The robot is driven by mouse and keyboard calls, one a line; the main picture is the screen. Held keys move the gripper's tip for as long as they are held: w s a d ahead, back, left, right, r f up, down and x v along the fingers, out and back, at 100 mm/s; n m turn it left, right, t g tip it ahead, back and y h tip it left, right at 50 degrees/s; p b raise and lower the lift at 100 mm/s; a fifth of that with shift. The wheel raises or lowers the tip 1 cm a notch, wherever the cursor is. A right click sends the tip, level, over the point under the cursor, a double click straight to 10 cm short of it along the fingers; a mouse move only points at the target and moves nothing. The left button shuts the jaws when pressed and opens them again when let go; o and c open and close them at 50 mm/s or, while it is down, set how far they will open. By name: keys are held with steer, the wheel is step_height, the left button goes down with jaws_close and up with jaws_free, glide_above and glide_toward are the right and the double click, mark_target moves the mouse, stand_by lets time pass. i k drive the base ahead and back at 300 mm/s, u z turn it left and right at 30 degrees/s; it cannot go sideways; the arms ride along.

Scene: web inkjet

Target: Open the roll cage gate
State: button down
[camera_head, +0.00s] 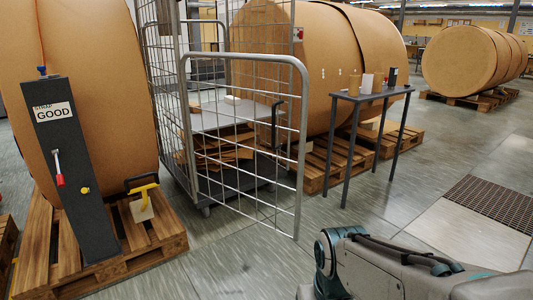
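The roll cage (167,75) stands left of centre, a wire-mesh cage on a dark wheeled base. Its gate (303,150) is a rounded grey tube frame with wire mesh, at the front of the cage. The gate's left edge is by the cage's front left post. Its right edge stands out toward me from the cage base, so the gate looks partly open. A black handle (275,122) shows near the gate's right edge; I cannot tell whether it is on the gate. My grey and teal arm is at the bottom right, apart from the gate. My gripper is not in view.
A black post labelled GOOD (72,170) stands on a pallet (150,238) at left, before a large brown roll (100,80). A small dark table (345,95) with several items stands right of the gate.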

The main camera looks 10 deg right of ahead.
mark_target(291, 60)
steer(key=u, duration=0.15)
steer(key=i, duration=0.55)
steer(key=z, duration=0.6)
steer(key=i, duration=0.75)
steer(key=z, duration=0.8)
